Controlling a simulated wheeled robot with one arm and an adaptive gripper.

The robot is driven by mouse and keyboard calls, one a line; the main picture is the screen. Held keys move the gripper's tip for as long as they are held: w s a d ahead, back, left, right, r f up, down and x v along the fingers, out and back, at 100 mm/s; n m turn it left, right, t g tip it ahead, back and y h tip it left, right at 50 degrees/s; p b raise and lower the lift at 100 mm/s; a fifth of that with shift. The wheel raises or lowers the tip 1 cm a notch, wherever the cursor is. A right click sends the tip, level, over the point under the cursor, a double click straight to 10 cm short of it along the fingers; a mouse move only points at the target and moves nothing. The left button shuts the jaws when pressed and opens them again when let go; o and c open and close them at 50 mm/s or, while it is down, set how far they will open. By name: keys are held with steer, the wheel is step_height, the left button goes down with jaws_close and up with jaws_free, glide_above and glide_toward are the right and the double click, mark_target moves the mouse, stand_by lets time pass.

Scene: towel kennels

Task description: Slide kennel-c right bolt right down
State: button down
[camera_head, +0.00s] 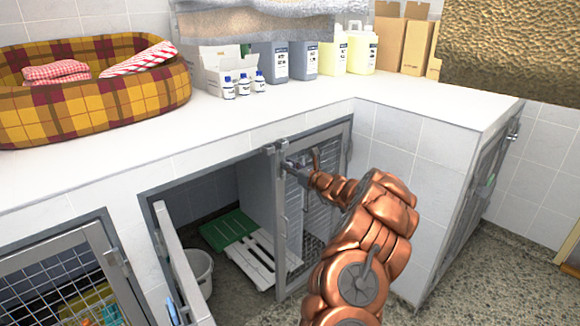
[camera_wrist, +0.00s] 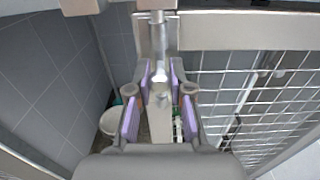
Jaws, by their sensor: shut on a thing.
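A silver bolt (camera_wrist: 157,42) runs upright on the frame of the mesh door (camera_wrist: 255,80) in the wrist view. My gripper (camera_wrist: 161,75) is shut around the bolt's lower end, with its purple pads on both sides. A rounded metal end (camera_wrist: 158,97) shows between the fingers. In the head view my gripper (camera_head: 294,168) is at the upper left corner of the mesh door (camera_head: 325,205), below the counter edge. The fingers and arm partly hide the bolt there. No label shows which kennel is kennel-c.
Left of this door is an open kennel with a green-and-white slatted board (camera_head: 250,250) and a white bucket (camera_head: 197,272). Its door (camera_head: 180,265) is swung outward. The white counter (camera_head: 270,112) overhangs, holding a plaid pet bed (camera_head: 95,110) and bottles. Speckled floor lies in front.

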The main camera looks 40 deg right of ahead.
steer(key=shift+f, duration=0.1)
steer(key=shift+f+b, duration=0.7)
steer(key=shift+f, duration=1.05)
steer(key=c, duration=1)
jaws_free()
steer(key=shift+c, duration=0.2)
steer(key=s+d, duration=0.1)
steer(key=s, duration=1.1)
steer(key=shift+d, duration=0.35)
steer(key=shift+r, duration=0.1)
